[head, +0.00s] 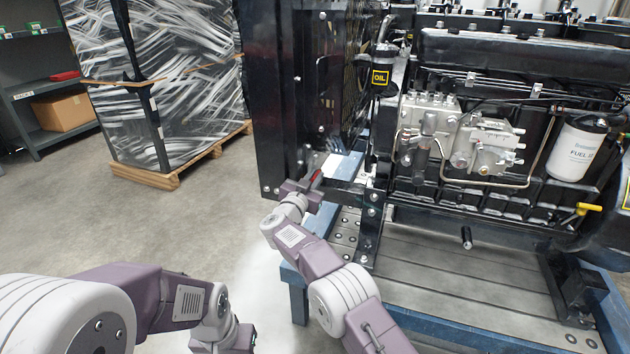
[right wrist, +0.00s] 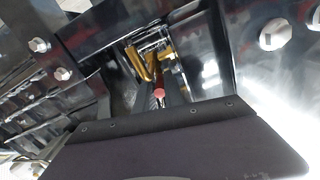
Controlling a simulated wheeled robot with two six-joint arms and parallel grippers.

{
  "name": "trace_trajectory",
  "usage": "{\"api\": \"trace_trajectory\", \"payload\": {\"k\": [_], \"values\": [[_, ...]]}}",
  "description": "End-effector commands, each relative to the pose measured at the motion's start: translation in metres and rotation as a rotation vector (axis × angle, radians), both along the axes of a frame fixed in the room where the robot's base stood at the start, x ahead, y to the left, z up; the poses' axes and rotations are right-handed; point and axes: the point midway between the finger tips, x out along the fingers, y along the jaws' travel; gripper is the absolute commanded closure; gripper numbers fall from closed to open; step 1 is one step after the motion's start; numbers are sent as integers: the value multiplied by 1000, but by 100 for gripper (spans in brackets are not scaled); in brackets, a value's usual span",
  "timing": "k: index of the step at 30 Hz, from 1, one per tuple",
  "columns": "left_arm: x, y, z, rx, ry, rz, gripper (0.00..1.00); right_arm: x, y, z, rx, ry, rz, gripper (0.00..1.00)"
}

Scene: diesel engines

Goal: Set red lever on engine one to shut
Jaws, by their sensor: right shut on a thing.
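The red lever (head: 316,178) is at the lower left of the black engine (head: 480,110), beside the dark radiator frame. It also shows end-on as a red tip (right wrist: 159,93) in the right wrist view, in front of brass valve parts (right wrist: 140,64). My right gripper (head: 314,180) reaches in at the lever. In the right wrist view its dark fingers (right wrist: 160,98) stand on either side of the red tip and are shut on the lever. The exact lever angle is hard to tell. My left arm is at the lower left, its fingers out of frame.
The engine stands on a blue-edged stand (head: 430,325). The black radiator frame (head: 275,100) rises close to my right gripper. A wrapped pallet load (head: 160,90) stands behind left. The floor at left is clear.

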Motion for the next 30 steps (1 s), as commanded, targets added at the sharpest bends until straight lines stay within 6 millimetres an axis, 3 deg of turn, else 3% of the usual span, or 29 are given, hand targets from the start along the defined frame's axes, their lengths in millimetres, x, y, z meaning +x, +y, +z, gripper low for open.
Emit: {"api": "trace_trajectory", "payload": {"k": [6, 7, 9, 19, 26, 28, 30], "values": [[0, 0, 1, 0, 0, 0, 64, 0, 0, 2, 1, -4, 0, 100], [0, 0, 1, 0, 0, 0, 64, 0, 0, 2, 1, -4, 0, 81], [0, 0, 1, 0, 0, 0, 64, 0, 0, 2, 1, -4, 0, 66], [0, 0, 7, 0, 0, 0, 64, 0, -1, 4, 0, -1, 9, 66], [0, 0, 47, 0, 0, 0, 64, -1, -7, 10, -4, 4, 109, 66], [0, 0, 49, 0, -1, 0, 64, -2, -9, 5, -5, 5, 166, 66], [0, 0, 36, 0, -1, 0, 64, -2, -12, -2, -2, 3, 228, 66]]}}
